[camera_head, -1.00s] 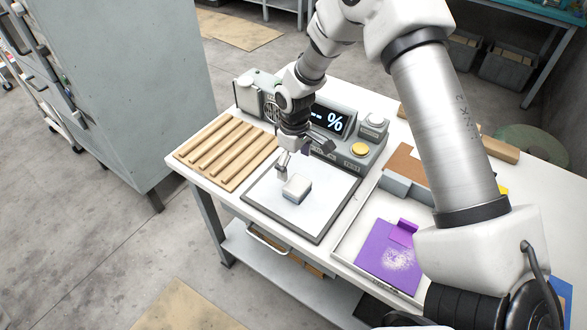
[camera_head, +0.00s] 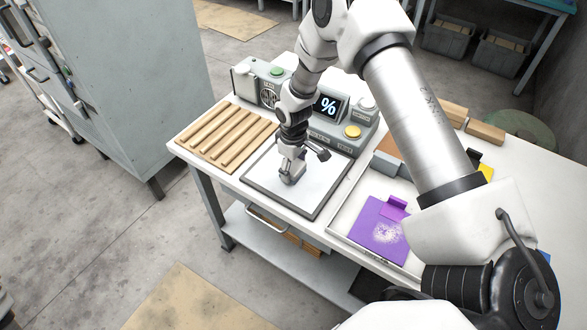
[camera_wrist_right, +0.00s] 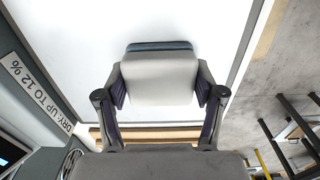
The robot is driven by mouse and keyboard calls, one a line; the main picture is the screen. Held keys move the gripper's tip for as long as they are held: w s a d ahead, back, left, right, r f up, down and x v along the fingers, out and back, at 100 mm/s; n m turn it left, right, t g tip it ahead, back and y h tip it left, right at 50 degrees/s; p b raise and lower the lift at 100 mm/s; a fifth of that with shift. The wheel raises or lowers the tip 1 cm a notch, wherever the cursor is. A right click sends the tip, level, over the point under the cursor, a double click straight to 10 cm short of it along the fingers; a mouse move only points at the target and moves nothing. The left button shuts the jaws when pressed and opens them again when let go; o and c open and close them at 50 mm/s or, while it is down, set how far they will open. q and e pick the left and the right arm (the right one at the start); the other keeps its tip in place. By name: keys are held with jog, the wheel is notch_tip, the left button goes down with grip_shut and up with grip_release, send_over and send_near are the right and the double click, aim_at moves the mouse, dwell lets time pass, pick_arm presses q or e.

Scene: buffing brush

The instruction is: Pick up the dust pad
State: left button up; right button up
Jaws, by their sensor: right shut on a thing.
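A pale grey block-shaped pad (camera_head: 288,179) with a blue-grey layer along one edge is at the white framed board (camera_head: 313,197). It also shows in the wrist view (camera_wrist_right: 158,80), between the two fingers. My right gripper (camera_head: 291,165) comes down from above and is shut on this pad, with one finger on each side. The fingers hide part of the pad in the head view. I cannot tell whether the pad touches the board. My left gripper is not in view.
A purple panel (camera_head: 377,232) with a white dusty patch lies in a shallow tray on the right. Wooden strips (camera_head: 228,137) lie on the left. A grey meter with a lit display (camera_head: 327,106) stands behind the board.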

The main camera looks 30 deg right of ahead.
aim_at(293, 164)
jog(key=shift+f, duration=0.15)
jog(key=shift+c, duration=0.5)
jog(key=shift+w+d+r+b, duration=0.15)
jog(key=shift+r+b, duration=0.15)
jog(key=shift+r, duration=0.25)
notch_tip(293, 164, up, 2)
jog(key=shift+r+b, duration=0.2)
jog(key=shift+b, duration=0.25)
jog(key=s+a+b, duration=0.1)
jog(key=s+a, duration=0.1)
jog(key=s, duration=0.3)
jog(key=s+a+r+b, duration=0.1)
jog(key=s+a+b, duration=0.1)
jog(key=s, duration=0.2)
jog(key=s+a+b, duration=0.2)
jog(key=s, duration=0.3)
jog(key=shift+s+a+r, duration=0.15)
jog(key=shift+s, duration=0.2)
jog(key=shift+s+r, duration=0.1)
